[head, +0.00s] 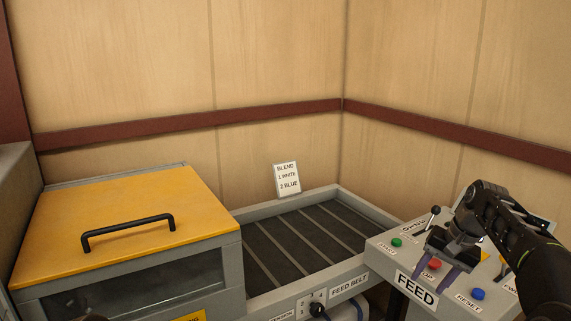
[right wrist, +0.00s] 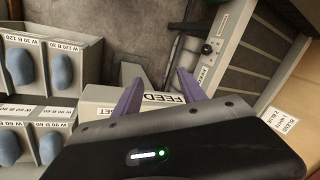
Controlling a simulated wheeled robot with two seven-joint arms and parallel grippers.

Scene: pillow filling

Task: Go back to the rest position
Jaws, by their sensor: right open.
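My right gripper (head: 435,274) is over the sloped grey control panel (head: 385,257) at the lower right of the head view. Its purple fingers are apart with nothing between them, close to the red button (head: 435,264). I cannot tell whether they touch the panel. In the right wrist view the spread fingers (right wrist: 158,88) point toward the panel's FEED label (right wrist: 165,98). My left gripper is not in view.
The panel also has a green button (head: 397,242), a blue button (head: 478,294) and a black-knobbed lever (head: 434,214). A feed belt (head: 290,240) and a yellow-lidded box (head: 125,220) stand to the left. Labelled bins (right wrist: 82,55) hold blue pillows. Walls close the back.

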